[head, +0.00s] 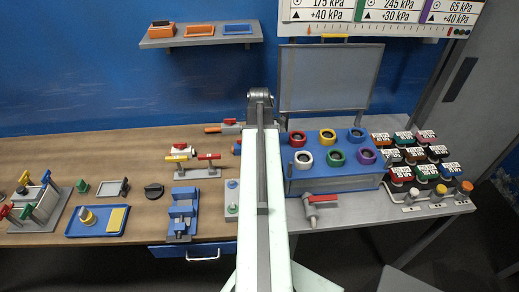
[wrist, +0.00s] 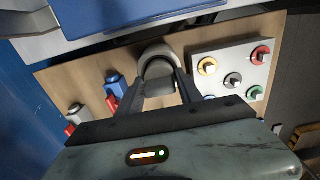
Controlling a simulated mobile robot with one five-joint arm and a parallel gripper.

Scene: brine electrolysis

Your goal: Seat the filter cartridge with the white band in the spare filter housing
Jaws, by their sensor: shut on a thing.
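In the wrist view my gripper (wrist: 160,94) is shut on a pale grey rounded piece (wrist: 157,62), held between its two fingers. Its size and shape could fit a cartridge, but no white band shows on it. In the head view my arm hides the gripper and this piece. A blue block (head: 330,184) on the grey bench carries coloured rings, among them a white ring (head: 304,159). I cannot tell which thing is the spare filter housing. Small grey cylinders stand at the right front, one with an orange top (head: 465,187).
A panel with coloured knobs (wrist: 235,75) lies below my gripper on the wooden bench (head: 140,150). Red and blue fittings (wrist: 114,92) stand beside it. Labelled jars (head: 402,175) crowd the right bench. A red-handled valve (head: 318,200) lies before the blue block.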

